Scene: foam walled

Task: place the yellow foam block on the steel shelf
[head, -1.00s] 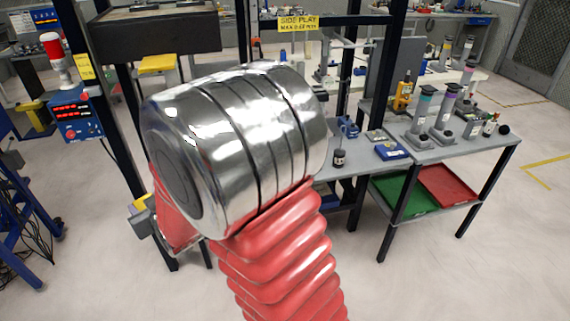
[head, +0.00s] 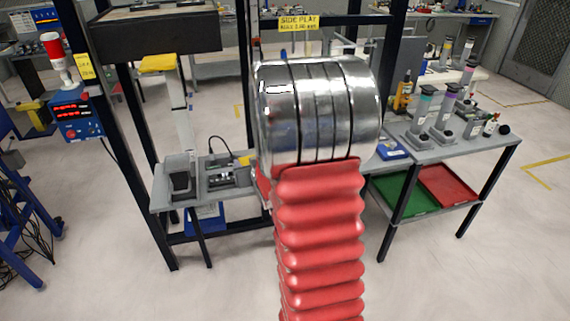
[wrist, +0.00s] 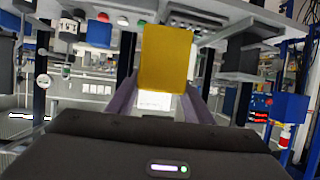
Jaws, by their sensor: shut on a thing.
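The yellow foam block (wrist: 166,58) is in the wrist view, between the two fingers of my gripper (wrist: 162,88). The gripper is shut on it, and the block sticks out past the fingertips. In the head view my arm's silver and red links hide the gripper and the block. A grey shelf-like surface (head: 228,188) shows in the head view left of my arm, inside a black frame. I cannot tell for certain whether this is the steel shelf.
Black uprights (head: 128,120) frame the grey surface, with a yellow "SIDE PLAY" label (head: 299,23) above. A grey box (head: 180,176) stands on its left end. At right is a grey table (head: 465,148) with bottles, with green and red trays (head: 447,184) below.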

